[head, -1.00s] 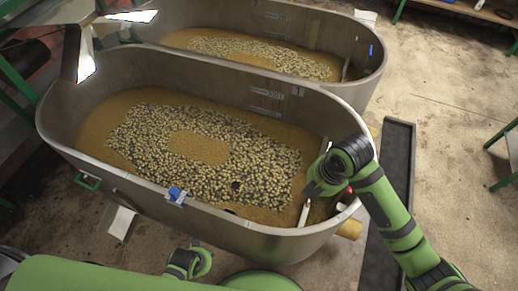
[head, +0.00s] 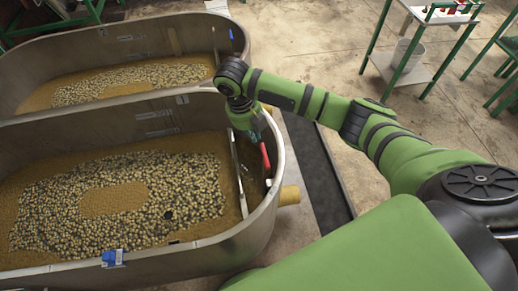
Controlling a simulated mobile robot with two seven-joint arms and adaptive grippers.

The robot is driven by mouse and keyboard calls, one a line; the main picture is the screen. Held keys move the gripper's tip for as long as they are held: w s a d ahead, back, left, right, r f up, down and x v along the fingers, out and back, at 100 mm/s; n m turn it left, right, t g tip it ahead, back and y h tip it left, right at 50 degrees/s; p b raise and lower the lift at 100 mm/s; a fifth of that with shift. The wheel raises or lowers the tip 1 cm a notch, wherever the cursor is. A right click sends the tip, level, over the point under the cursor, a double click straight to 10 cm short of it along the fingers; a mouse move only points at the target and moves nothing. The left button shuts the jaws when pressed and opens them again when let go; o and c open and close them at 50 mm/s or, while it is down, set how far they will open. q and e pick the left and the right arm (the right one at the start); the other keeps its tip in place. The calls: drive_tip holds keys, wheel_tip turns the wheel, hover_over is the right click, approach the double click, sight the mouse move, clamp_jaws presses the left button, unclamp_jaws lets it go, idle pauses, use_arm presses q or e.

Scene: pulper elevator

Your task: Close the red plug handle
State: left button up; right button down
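The red plug handle (head: 265,157) shows at the right end of the near oval tub (head: 262,222), inside its wall. It stands roughly upright and tilted. My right gripper (head: 254,136) points down just above and beside the handle, over the tub's end. Its fingers are small and dark in this view, so I cannot tell whether they touch the handle or how far they are open. The plug's lower part is hard to make out. My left gripper is not in view.
A pale upright divider (head: 238,172) stands in the tub left of the handle. A second tub (head: 120,45) lies behind. A dark floor grate (head: 318,165) runs right of the near tub. A green-legged table (head: 420,40) stands at the back right on open floor.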

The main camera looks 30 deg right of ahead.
wheel_tip(320, 180, down, 10)
drive_tip(key=d+p, duration=0.1)
drive_tip(key=d, duration=0.1)
drive_tip(key=shift+s+r+p, duration=0.15)
drive_tip(key=shift+s+p, duration=0.1)
drive_tip(key=shift+p, duration=0.15)
wheel_tip(320, 180, down, 9)
drive_tip(key=b, duration=0.7)
drive_tip(key=shift+s+a+f, duration=0.15)
drive_tip(key=shift+s+f, duration=0.05)
wheel_tip(320, 180, up, 12)
drive_tip(key=w+a, duration=0.1)
drive_tip(key=a, duration=0.1)
drive_tip(key=shift+a, duration=0.1)
